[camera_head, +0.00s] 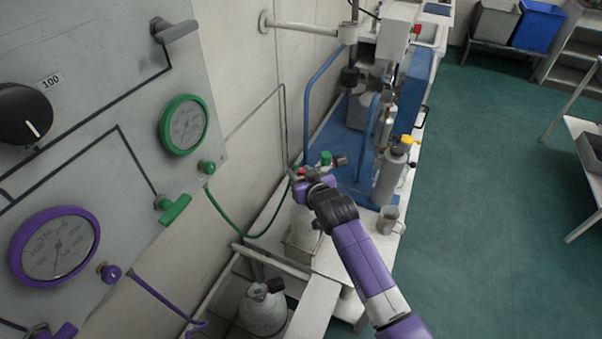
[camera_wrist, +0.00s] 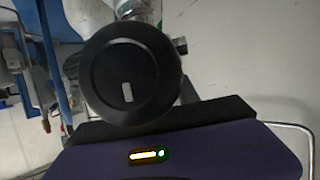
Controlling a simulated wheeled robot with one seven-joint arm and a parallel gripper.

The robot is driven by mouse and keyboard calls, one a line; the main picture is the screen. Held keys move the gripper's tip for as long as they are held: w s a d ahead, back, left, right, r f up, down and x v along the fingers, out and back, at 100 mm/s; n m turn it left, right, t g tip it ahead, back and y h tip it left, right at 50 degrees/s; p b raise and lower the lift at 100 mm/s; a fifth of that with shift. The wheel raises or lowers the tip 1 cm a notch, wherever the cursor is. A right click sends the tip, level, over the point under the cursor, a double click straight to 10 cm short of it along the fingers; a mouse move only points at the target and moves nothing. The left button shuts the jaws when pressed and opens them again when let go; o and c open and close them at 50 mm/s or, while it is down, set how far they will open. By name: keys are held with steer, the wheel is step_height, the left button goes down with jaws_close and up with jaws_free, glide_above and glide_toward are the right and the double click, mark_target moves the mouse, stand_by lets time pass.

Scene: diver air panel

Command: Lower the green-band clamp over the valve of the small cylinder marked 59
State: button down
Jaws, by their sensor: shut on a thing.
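My gripper (camera_head: 308,184) is out over the bench by the wall in the head view, shut on the clamp. The clamp's green band (camera_head: 326,158) and a dark knob (camera_head: 340,160) show just beyond it. In the wrist view a round black knob (camera_wrist: 131,76) with a pale mark fills the middle, above my purple gripper body, and hides the jaws. A pale cylinder-like body (camera_head: 302,222) stands below my gripper, its top hidden by the gripper. I cannot read the number 59 anywhere, nor tell whether the clamp touches a valve.
A green hose (camera_head: 250,235) runs from the gauge panel (camera_head: 110,130) towards the clamp. A grey cylinder with a yellow top (camera_head: 391,172) and a mug (camera_head: 389,219) stand to the right. Another cylinder (camera_head: 262,310) with a dark knob is lower down. Blue rails (camera_head: 308,105) rise behind.

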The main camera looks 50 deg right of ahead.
steer(key=c, duration=0.9)
jaws_free()
steer(key=shift+o, duration=0.4)
steer(key=shift+f, duration=0.1)
steer(key=v, duration=0.6)
steer(key=shift+s+a, duration=0.15)
steer(key=shift+s, duration=0.05)
steer(key=shift+s+a+r+b, duration=0.2)
steer(key=shift+s+r+b, duration=0.1)
steer(key=shift+s+r, duration=0.2)
